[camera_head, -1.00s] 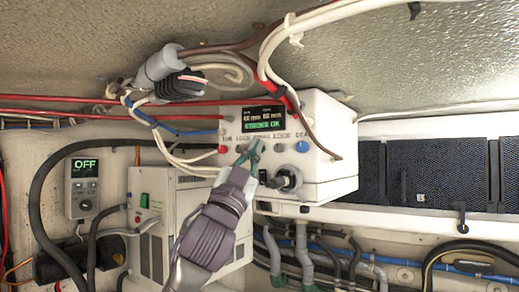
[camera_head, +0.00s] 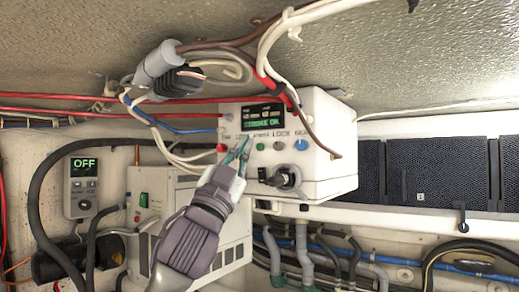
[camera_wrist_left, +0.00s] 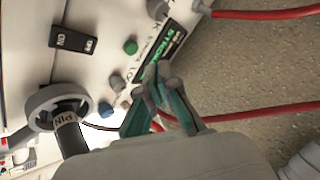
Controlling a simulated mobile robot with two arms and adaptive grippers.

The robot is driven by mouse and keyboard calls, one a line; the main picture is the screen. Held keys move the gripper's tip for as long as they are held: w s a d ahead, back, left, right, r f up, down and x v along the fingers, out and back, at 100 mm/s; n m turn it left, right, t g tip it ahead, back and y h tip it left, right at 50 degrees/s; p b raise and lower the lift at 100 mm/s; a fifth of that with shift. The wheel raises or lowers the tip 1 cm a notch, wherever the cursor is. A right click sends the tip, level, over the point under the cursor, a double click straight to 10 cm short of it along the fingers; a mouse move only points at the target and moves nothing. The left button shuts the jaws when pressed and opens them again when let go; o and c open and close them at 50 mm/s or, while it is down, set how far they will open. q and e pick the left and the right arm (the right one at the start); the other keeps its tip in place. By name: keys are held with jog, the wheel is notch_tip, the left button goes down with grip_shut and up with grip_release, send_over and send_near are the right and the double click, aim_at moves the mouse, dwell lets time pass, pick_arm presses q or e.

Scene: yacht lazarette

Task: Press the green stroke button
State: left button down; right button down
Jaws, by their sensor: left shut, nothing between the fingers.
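The green stroke button (camera_head: 260,146) is on the front of a white control box (camera_head: 328,125), in a row below a small display (camera_head: 263,117) with a green text line. The green button also shows in the left wrist view (camera_wrist_left: 130,46). My left gripper (camera_head: 243,142) is shut and empty, its teal fingertips just left of the green button in the head view, over the panel between it and the red button (camera_head: 222,148). In the left wrist view, the fingertips (camera_wrist_left: 155,75) appear beside the display, apart from the green button. I cannot tell whether they touch the panel.
A grey button (camera_head: 279,146) and a blue button (camera_head: 301,145) are to the right in the row. Red and white cables run above and left of the box. A grey unit reading OFF (camera_head: 83,184) hangs at left.

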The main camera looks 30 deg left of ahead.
pick_arm(q)
jog(key=s, duration=0.3)
jog(key=shift+a, duration=0.1)
dwell(0.8)
